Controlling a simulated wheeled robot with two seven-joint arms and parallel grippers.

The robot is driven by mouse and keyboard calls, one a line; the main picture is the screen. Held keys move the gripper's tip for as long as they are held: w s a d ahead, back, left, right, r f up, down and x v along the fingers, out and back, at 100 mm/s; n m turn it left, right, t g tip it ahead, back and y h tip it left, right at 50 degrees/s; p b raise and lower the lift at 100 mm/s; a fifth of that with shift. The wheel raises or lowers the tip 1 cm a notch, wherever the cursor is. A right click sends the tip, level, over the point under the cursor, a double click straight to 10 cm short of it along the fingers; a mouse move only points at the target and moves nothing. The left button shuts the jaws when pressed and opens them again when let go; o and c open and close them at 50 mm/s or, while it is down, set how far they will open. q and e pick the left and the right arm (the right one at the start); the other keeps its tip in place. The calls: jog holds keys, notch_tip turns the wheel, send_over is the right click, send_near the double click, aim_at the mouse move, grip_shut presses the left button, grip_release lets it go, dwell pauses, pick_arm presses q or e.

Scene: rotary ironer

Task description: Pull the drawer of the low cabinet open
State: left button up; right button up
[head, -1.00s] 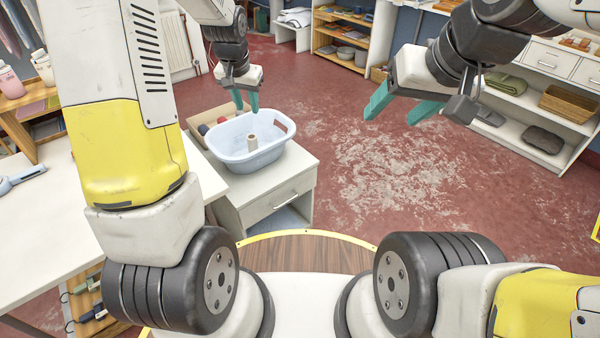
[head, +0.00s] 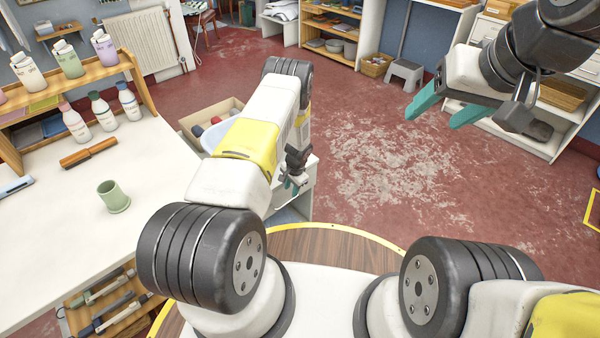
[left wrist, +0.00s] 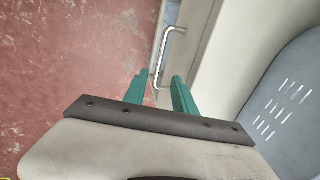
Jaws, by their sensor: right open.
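The low white cabinet (head: 309,182) stands left of centre in the head view, mostly hidden behind my left arm. Its metal drawer handle (left wrist: 174,48) shows in the left wrist view, on the pale drawer front (left wrist: 201,40). My left gripper (head: 293,183) is at the cabinet's front, pointing down in the head view. Its green fingers (left wrist: 160,84) are apart, with the near end of the handle in the gap between their tips. I cannot tell whether they touch it. My right gripper (head: 448,108) is open and empty, high over the floor at the right.
A pale blue basin (head: 211,139) sits on the cabinet, partly hidden; its slotted side (left wrist: 287,100) is close to the left gripper. A white table (head: 60,225) with bottles and a green cup (head: 114,197) is at the left. The red floor (head: 385,165) is clear.

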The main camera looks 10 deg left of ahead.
aim_at(290, 201)
pick_arm(q)
jog(key=f, duration=0.5)
jog(key=a+f, duration=0.1)
jog(key=f, duration=0.1)
jog(key=shift+w+f, duration=0.25)
jog(key=shift+w, duration=0.15)
grip_shut()
dwell(1.0)
